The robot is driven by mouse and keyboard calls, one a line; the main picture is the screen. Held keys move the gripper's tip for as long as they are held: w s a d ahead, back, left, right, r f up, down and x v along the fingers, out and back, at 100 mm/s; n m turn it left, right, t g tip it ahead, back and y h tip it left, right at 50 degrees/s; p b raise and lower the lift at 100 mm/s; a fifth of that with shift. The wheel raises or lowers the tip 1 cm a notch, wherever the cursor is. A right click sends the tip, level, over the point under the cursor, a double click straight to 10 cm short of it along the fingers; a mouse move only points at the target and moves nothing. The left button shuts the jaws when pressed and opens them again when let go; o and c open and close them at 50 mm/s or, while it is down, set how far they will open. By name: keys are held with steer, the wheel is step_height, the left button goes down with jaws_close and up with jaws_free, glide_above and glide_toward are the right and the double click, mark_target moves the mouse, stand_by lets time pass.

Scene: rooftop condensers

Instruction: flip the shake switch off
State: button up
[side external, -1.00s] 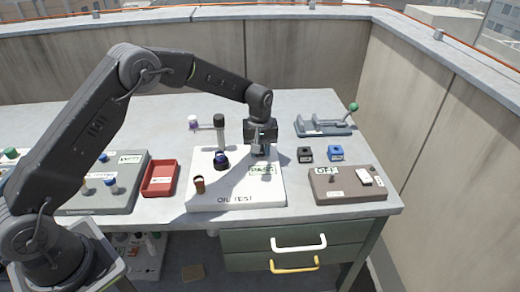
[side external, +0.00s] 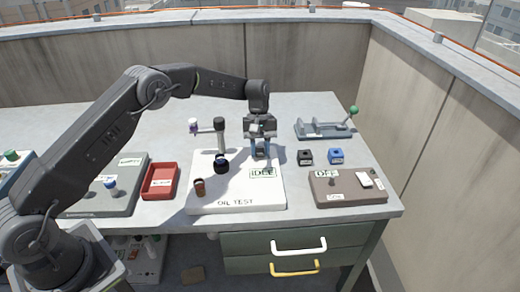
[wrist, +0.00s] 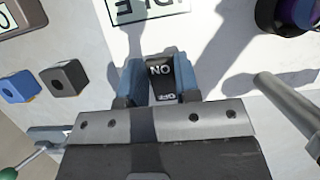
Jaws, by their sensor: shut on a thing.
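A black rocker switch (wrist: 161,72) marked ON and OFF shows in the wrist view, on the white oil test board (side external: 225,199). My gripper (side external: 261,153) is at the back right part of that board, and its blue fingers (wrist: 160,84) are closed on the two sides of the rocker. In the side view my gripper hides the rocker. I cannot tell which end of the rocker is pressed down. The board's display (side external: 262,173) reads IDLE, and it shows upside down in the wrist view (wrist: 150,9).
A post with a side arm (side external: 220,134), a dark round holder (side external: 221,164) and a brown vial (side external: 199,187) stand on the board. Black (side external: 305,157) and blue (side external: 336,155) blocks, a brown box (side external: 347,188) reading OFF and a green-knobbed lever fixture (side external: 323,129) lie right. A red tray (side external: 160,182) is left.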

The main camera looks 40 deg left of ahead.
steer(key=o, duration=0.9)
steer(key=shift+v, duration=6)
